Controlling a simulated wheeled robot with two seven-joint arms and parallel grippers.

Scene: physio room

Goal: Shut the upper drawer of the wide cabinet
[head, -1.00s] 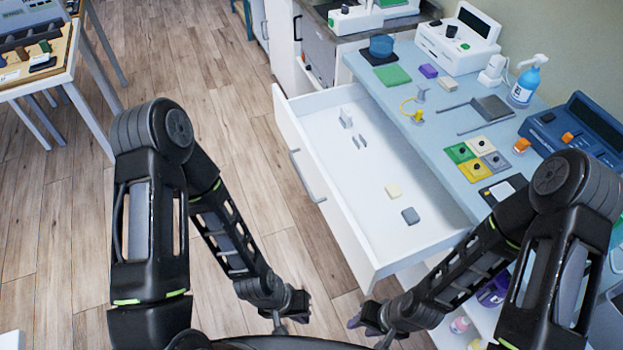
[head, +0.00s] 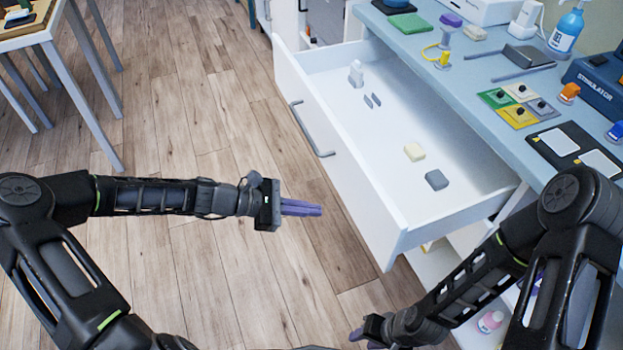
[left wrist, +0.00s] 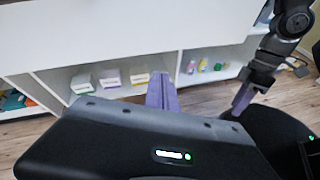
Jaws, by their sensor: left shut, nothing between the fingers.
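The upper drawer (head: 350,178) of the wide cabinet is pulled far out, its white front and grey bar handle (head: 311,130) facing left over the floor. Inside lie a few small white, cream and grey items. My left gripper (head: 318,209) is shut and empty, its purple fingers pointing right toward the drawer front, with a gap of floor between them. In the left wrist view its fingers (left wrist: 162,92) show before open lower shelves. My right gripper (head: 357,335) is low, below the drawer's near corner; its finger spacing is unclear.
The blue countertop (head: 470,75) above the drawer holds colored pads, a spray bottle (head: 567,28) and a blue stimulator (head: 598,82). Boxes (left wrist: 110,78) and bottles stand on the lower shelves. A table (head: 30,28) stands at the upper left. The wooden floor left of the drawer is clear.

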